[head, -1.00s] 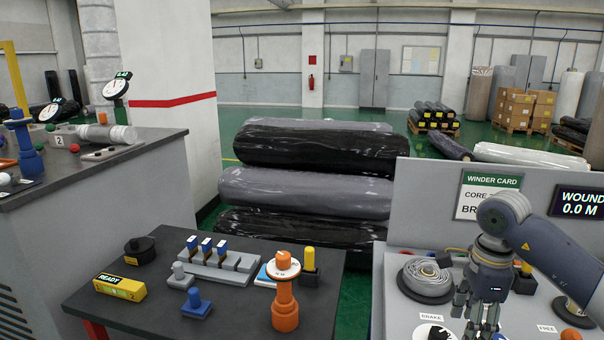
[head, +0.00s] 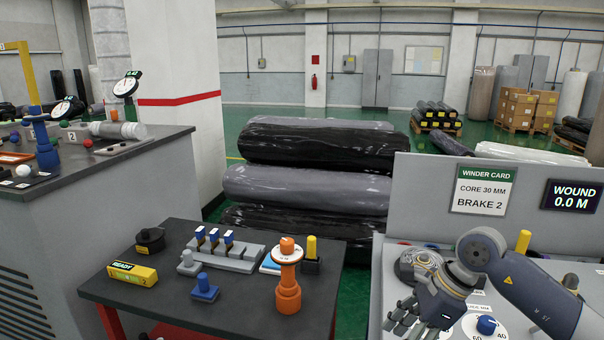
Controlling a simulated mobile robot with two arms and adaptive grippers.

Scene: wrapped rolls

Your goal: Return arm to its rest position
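My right arm comes in from the right over the grey winder bench (head: 376,300). My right gripper (head: 408,320) hangs at the near left part of that bench with its fingers spread apart, and I see nothing held in it. It partly hides the grey coiled roll (head: 410,262) behind it. A white dial with a blue knob (head: 487,324) lies just right of the gripper. My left arm and gripper are not in view.
A dark table (head: 180,290) at front left carries an orange stand (head: 288,290), a yellow READY block (head: 132,273) and a grey rack (head: 225,256). A winder card (head: 484,190) hangs on the bench's back panel. Wrapped rolls (head: 310,187) are stacked behind.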

